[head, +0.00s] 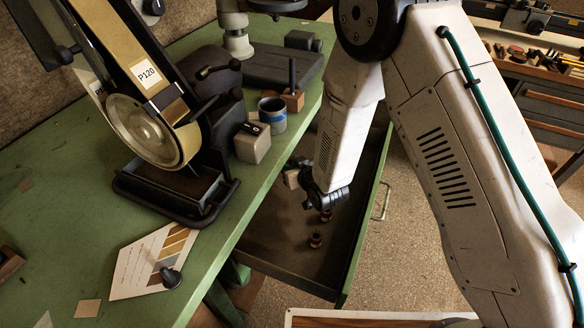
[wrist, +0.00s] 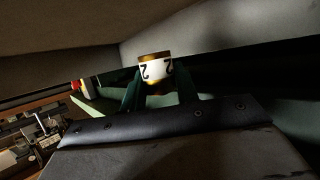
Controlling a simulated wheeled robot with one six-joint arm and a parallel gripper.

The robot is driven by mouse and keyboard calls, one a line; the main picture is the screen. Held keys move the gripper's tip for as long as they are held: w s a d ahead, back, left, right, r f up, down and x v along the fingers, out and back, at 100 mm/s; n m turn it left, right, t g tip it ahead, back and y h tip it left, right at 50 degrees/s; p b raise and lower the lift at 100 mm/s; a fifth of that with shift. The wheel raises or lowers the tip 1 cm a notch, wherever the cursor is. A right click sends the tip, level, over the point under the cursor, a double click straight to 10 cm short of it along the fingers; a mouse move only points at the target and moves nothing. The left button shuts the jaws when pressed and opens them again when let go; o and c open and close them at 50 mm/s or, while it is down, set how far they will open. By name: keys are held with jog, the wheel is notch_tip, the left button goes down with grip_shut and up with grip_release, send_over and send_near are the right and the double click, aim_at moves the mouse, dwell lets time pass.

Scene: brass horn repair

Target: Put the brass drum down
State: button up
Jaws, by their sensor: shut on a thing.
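The brass drum (wrist: 154,70), with a white band marked with a dark "2", shows in the wrist view. My gripper (wrist: 157,84) is shut on it, one dark green finger at each side. In the head view my gripper end reaches down over the open drawer (head: 285,255) below the green bench.
The drawer's front floor is bare.

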jog(key=f, duration=0.3)
jog(key=shift+s+a, duration=0.1)
jog(key=shift+a, duration=0.15)
jog(key=shift+d+f, duration=0.15)
jog(key=shift+f, duration=0.15)
jog(key=shift+d, duration=0.15)
jog(key=shift+f, duration=0.55)
jog(key=o, duration=1)
